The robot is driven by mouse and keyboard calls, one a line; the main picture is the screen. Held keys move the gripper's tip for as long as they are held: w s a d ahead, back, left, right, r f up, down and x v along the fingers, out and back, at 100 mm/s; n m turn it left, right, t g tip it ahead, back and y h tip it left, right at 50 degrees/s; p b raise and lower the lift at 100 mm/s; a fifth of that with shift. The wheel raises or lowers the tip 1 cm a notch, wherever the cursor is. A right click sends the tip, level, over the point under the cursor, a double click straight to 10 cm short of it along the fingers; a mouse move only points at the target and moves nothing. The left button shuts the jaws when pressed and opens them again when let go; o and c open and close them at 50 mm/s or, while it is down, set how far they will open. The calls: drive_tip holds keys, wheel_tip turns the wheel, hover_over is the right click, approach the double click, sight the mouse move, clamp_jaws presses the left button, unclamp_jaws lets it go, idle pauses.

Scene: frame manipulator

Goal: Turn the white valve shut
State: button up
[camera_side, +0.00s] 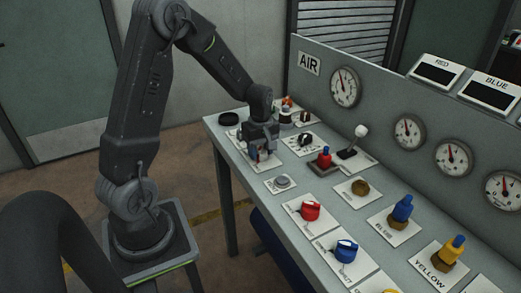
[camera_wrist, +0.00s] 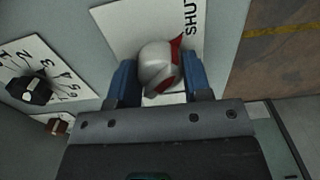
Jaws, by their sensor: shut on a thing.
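The white valve (camera_wrist: 158,65) shows in the wrist view as a rounded pale knob with a red pointer on its right side. It sits on a white plate (camera_wrist: 118,22) printed with SHUT near the plate's right edge. The red pointer is angled up toward the lettering. My gripper (camera_wrist: 162,78) has its blue-padded fingers on either side of the knob and is shut on it. In the side view my gripper (camera_side: 262,150) points down at the far left part of the panel table and hides most of the valve.
A dial plate with a black knob (camera_wrist: 30,90) lies left of the valve. A black round cap (camera_side: 231,118) is behind my gripper. A red push-button (camera_side: 324,157) and a white-topped lever (camera_side: 361,131) stand to the right. The upright AIR gauge panel (camera_side: 376,98) bounds the table's back.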

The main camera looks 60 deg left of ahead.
sight(260, 147)
idle(0.6)
drive_tip(key=o, duration=0.9)
drive_tip(key=shift+o, duration=0.2)
wheel_tip(260, 147, up, 14)
drive_tip(key=shift+f, duration=0.1)
